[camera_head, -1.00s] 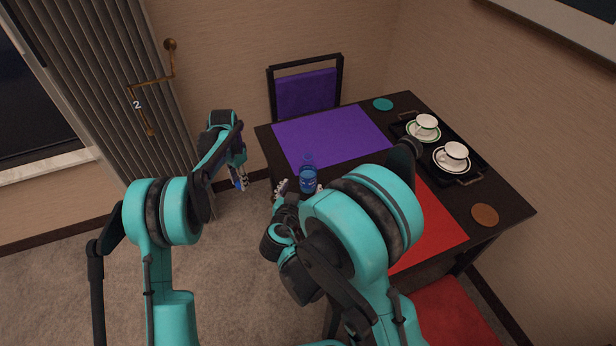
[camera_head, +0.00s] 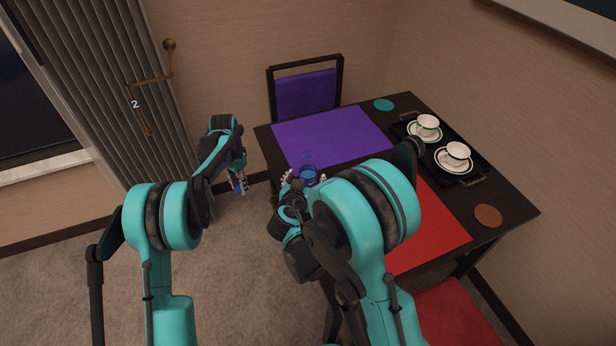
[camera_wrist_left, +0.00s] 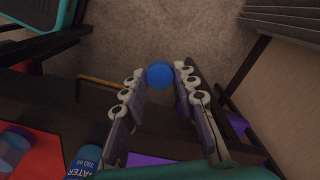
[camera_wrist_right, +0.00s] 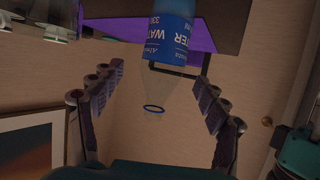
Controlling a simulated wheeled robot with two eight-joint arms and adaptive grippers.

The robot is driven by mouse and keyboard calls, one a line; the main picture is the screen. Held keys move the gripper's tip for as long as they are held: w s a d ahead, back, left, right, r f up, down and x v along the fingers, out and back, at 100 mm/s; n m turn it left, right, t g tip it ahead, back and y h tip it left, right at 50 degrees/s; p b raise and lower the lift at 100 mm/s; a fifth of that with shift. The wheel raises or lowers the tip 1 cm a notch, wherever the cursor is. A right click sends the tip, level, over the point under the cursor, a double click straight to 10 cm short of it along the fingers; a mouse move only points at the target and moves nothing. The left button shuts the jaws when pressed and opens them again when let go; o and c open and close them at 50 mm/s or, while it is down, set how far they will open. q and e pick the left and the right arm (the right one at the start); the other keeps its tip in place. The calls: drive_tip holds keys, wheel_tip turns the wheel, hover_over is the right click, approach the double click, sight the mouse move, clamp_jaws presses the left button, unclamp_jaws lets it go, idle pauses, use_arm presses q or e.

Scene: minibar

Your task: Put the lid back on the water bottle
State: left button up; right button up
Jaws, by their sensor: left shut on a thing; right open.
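The water bottle (camera_head: 308,174) stands on the table's near left edge, clear with a blue label. Its open, lidless neck shows in the right wrist view (camera_wrist_right: 155,106), and part of its label shows in the left wrist view (camera_wrist_left: 84,162). My right gripper (camera_head: 305,181) is open, with its fingers on either side of the bottle; contact cannot be told. My left gripper (camera_head: 240,187) is shut on the blue lid (camera_wrist_left: 160,74), held off the table's left side, over the floor and apart from the bottle.
The dark table bears a purple mat (camera_head: 330,135) and a red mat (camera_head: 430,232). A black tray (camera_head: 478,160) with two cups on saucers is at right. A purple chair (camera_head: 306,95) stands behind. A see-through object (camera_wrist_left: 12,148) shows in the left wrist view.

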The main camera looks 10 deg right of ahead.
sight(306, 175)
use_arm(q)
wheel_tip(306, 175, down, 2)
drive_tip(key=shift+f+b, duration=0.25)
drive_tip(key=shift+b, duration=0.95)
use_arm(e)
drive_tip(key=x, duration=0.5)
drive_tip(key=shift+w+a+f, duration=0.15)
drive_tip(key=shift+w+f, duration=0.05)
use_arm(q)
drive_tip(key=shift+r, duration=0.1)
use_arm(e)
drive_tip(key=shift+s+r, duration=0.1)
drive_tip(key=c, duration=1.4)
